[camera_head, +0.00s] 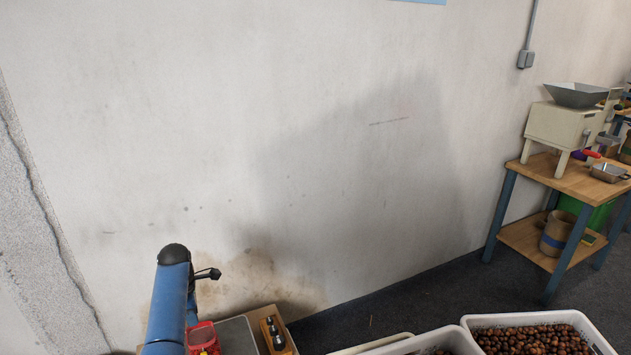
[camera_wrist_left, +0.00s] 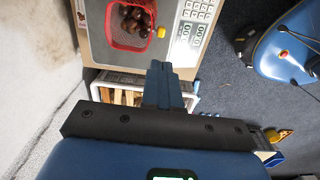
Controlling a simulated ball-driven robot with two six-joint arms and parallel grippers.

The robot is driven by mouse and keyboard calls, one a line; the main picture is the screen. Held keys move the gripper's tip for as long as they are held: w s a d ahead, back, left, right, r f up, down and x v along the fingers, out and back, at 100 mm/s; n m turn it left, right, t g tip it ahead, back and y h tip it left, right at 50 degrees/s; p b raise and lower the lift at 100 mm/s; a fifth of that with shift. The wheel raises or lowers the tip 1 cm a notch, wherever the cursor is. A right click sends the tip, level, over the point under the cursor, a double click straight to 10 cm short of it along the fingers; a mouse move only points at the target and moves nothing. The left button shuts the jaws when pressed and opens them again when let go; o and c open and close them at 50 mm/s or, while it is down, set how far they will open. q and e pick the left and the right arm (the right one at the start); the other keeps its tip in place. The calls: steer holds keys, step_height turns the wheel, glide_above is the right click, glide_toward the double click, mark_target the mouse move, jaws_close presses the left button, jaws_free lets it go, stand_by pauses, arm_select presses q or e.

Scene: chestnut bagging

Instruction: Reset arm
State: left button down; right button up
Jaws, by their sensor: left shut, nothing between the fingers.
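My left arm (camera_head: 168,305) rises at the lower left of the head view, blue with a black cap. In the wrist view my left gripper (camera_wrist_left: 160,66) has its blue fingers pressed together, with nothing between them. The fingers appear just below a red basket (camera_wrist_left: 112,38) holding several chestnuts (camera_wrist_left: 134,20); the height between them is unclear. The basket stands on a weighing scale with a keypad (camera_wrist_left: 196,30). Part of the red basket also shows beside my arm in the head view (camera_head: 203,338). My right gripper is in neither view.
A white crate (camera_head: 600,342) full of chestnuts stands at the lower right, beside another white crate (camera_head: 400,345). A wooden block (camera_head: 277,335) with dark pegs sits by the scale. A workbench (camera_head: 565,178) with a hopper machine (camera_head: 560,125) is at right. A bare wall (camera_head: 300,120) fills the back.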

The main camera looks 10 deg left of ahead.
arm_select(q)
steer(key=w+a+r+m+t+y, duration=0.3)
steer(key=w+r+m+t, duration=0.45)
steer(key=w, duration=0.25)
steer(key=s+d+r+m+t+p, duration=0.2)
steer(key=s+d+m+t, duration=0.3)
steer(key=s+d+m, duration=0.15)
steer(key=s+d+r+m+t+p, duration=0.2)
steer(key=s+d+r+m+t, duration=0.1)
steer(key=s+d+m+t, duration=0.3)
steer(key=s+d+r+m+h+p, duration=0.1)
steer(key=s+d, duration=0.4)
steer(key=s, duration=1.1)
steer(key=s+d+r+m+h+p, duration=0.2)
steer(key=s+d+p, duration=0.3)
steer(key=s, duration=1.2)
steer(key=shift+d+r+m+g, duration=0.15)
steer(key=shift+r+m+g, duration=0.2)
steer(key=shift+r+m, duration=0.2)
